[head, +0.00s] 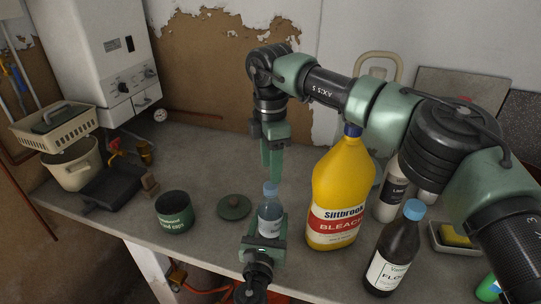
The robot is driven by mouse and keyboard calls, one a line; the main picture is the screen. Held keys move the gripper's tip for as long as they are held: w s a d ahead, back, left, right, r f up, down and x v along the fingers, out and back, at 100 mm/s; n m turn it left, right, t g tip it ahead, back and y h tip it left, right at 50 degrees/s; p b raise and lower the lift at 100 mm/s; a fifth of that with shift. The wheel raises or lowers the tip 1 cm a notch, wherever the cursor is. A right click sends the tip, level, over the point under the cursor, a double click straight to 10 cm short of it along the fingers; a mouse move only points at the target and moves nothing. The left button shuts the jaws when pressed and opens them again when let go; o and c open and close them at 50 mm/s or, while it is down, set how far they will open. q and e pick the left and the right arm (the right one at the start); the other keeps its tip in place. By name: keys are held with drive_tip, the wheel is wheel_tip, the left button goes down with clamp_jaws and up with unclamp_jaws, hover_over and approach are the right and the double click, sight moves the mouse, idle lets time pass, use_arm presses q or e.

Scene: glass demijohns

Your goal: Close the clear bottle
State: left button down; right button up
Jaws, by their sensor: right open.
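The clear bottle (270,212) stands upright near the front middle of the bench, with a pale label. A light blue cap (270,188) sits on its mouth; I cannot tell how tightly it is on. My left gripper (265,238) comes from the front edge and is shut around the bottle's lower part, hiding its base. My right gripper (272,177) points down from above, directly over the cap, its fingers open. It looks just above the cap, with no clear contact visible.
A yellow bleach jug (342,190) stands close right of the clear bottle, under my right arm. A dark bottle (394,250) with a blue cap is farther right. A green tin (174,212) and its round lid (234,206) lie left.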

drive_tip(key=n, duration=0.6)
drive_tip(key=shift+r, duration=0.25)
drive_tip(key=n, duration=0.4)
drive_tip(key=shift+r, duration=0.15)
drive_tip(key=n, duration=0.4)
drive_tip(key=shift+r, duration=0.1)
drive_tip(key=n, duration=0.4)
drive_tip(key=shift+r+n, duration=0.15)
drive_tip(key=shift+n, duration=0.15)
drive_tip(key=n, duration=0.6)
drive_tip(key=shift+r, duration=0.2)
drive_tip(key=n, duration=0.4)
drive_tip(key=shift+r, duration=0.1)
drive_tip(key=n, duration=0.3)
drive_tip(key=shift+r+n, duration=0.15)
drive_tip(key=shift+n, duration=0.25)
drive_tip(key=n, duration=0.5)
drive_tip(key=shift+r, duration=0.15)
